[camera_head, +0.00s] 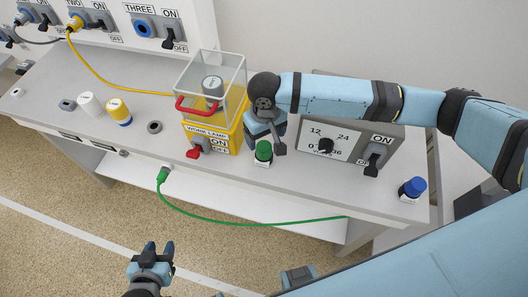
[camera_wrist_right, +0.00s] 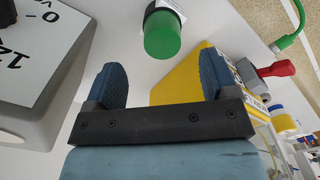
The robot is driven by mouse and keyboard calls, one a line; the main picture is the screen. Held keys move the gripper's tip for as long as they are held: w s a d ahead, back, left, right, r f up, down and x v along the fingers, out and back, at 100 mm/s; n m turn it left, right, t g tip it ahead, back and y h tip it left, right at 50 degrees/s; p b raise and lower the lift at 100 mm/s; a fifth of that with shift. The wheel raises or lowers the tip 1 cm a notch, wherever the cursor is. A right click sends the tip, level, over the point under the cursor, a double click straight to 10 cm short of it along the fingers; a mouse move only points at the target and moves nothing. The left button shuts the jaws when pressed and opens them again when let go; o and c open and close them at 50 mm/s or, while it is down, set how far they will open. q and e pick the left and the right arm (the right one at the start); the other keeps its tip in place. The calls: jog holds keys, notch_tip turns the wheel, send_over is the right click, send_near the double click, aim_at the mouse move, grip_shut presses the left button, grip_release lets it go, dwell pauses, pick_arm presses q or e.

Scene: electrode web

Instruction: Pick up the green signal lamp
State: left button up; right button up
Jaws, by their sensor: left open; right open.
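The green signal lamp (camera_head: 263,152) stands upright on the grey bench, between the yellow work lamp box and the grey dial box. It has a green cap and a dark base. In the right wrist view the green lamp (camera_wrist_right: 162,35) lies just beyond the fingers, between their lines and apart from them. My right gripper (camera_head: 266,137) hangs above and behind the lamp, partly hidden by its own wrist. Its two blue fingers (camera_wrist_right: 160,85) are spread and empty. My left gripper (camera_head: 152,254) is open and empty, low in front of the bench.
The yellow work lamp box (camera_head: 234,131) with a clear cover and red handle stands close left of the lamp. The dial box (camera_head: 347,143) stands close right. A blue-capped lamp (camera_head: 412,188) stands at the right end. A green cable (camera_head: 230,219) hangs along the bench front.

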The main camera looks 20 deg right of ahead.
aim_at(264, 146)
notch_tip(264, 146, down, 6)
jog(key=shift+w+a+f+p, duration=0.1)
jog(key=shift+a+f+p, duration=0.05)
jog(key=shift+f+p, duration=0.15)
jog(key=c, duration=1.1)
